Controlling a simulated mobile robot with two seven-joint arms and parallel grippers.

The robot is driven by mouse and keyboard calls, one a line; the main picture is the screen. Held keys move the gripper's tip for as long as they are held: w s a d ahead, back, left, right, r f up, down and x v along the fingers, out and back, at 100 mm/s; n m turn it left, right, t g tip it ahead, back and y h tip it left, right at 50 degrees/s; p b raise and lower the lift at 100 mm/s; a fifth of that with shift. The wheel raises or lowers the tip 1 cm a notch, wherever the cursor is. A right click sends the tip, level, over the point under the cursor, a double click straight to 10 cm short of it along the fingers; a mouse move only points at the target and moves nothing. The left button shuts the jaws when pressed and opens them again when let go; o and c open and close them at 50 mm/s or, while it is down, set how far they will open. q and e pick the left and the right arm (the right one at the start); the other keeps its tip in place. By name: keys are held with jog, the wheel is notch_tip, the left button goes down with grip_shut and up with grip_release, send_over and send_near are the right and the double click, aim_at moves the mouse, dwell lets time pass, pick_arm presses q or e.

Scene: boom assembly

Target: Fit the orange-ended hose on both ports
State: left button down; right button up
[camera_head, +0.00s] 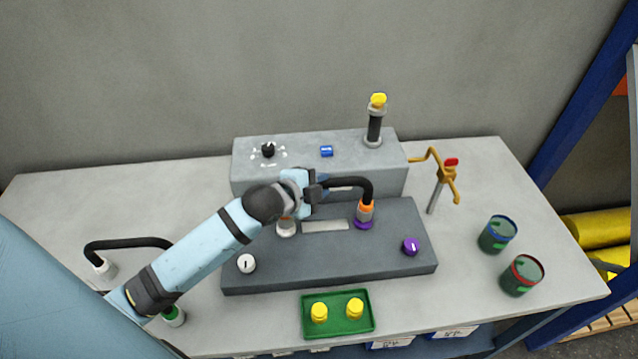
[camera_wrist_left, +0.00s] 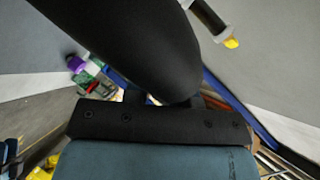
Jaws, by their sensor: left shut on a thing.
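My left gripper (camera_head: 322,187) is shut on the black hose (camera_head: 350,182) above the dark grey block (camera_head: 330,262). The hose bends down at the right to an orange end (camera_head: 365,210), upright at the purple-ringed port (camera_head: 363,225); I cannot tell whether it is fully seated. The white port (camera_head: 286,230) is at the left, below my wrist. A little orange shows just above it, but the hose's left end is mostly hidden by my arm. In the left wrist view, a large black curved shape (camera_wrist_left: 125,45), probably the hose, fills the upper middle.
Another black hose (camera_head: 128,243) with a white end (camera_head: 106,268) lies at the left. A green tray (camera_head: 338,327) with yellow parts is in front. A yellow-topped post (camera_head: 374,125), a brass tap (camera_head: 447,180) and two cups (camera_head: 497,234) stand around the block.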

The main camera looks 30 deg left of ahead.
pick_arm(q)
jog(key=shift+f, duration=0.15)
dwell(0.6)
jog(key=shift+p, duration=0.4)
jog(key=shift+p, duration=0.4)
dwell(0.5)
jog(key=shift+f+b, duration=0.35)
jog(key=shift+f, duration=0.3)
dwell(0.4)
jog(key=c, duration=1.2)
grip_release()
jog(key=shift+s, duration=0.1)
